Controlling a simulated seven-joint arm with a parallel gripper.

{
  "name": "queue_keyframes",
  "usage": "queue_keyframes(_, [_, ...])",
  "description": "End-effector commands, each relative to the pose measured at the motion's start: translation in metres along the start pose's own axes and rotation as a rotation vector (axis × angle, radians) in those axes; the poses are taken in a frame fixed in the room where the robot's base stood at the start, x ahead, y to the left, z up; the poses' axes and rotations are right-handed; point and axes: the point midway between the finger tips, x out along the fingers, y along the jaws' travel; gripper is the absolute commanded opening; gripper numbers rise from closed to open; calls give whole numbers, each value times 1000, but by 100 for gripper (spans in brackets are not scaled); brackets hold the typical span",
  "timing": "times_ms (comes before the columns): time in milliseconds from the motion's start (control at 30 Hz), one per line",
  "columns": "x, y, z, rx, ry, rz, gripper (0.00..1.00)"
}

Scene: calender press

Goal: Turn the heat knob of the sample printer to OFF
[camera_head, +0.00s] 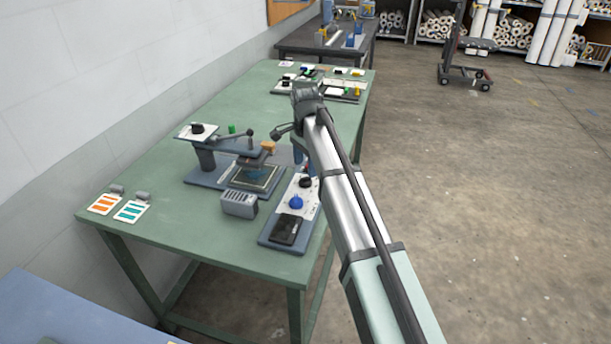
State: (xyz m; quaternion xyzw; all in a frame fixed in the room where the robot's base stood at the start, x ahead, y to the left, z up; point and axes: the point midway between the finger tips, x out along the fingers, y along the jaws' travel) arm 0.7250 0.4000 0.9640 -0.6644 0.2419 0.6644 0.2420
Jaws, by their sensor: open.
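The sample printer is not labelled legibly. A small press (250,176) with a flat framed plate stands mid-table. On its raised white panel at the left sits a black knob (198,128). A separate white control strip (311,200) to its right carries a blue knob (296,202) and a dark knob (306,182). I cannot tell which is the heat knob or read any setting. My arm reaches up from the lower right over the table's right side, its far end above and beyond the control strip. My gripper's fingers are hidden behind the arm.
The green table (150,240) stands along the wall.

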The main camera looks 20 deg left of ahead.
Motion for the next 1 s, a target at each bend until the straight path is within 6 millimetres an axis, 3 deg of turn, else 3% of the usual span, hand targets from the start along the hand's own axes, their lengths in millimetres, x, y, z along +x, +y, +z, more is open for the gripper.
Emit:
queue_keyframes(300, [40, 0, 0, 0, 0, 1, 69])
queue_keyframes(767, [49, 0, 0, 0, 0, 0, 69])
queue_keyframes(1000, [49, 0, 0, 0, 0, 0, 47])
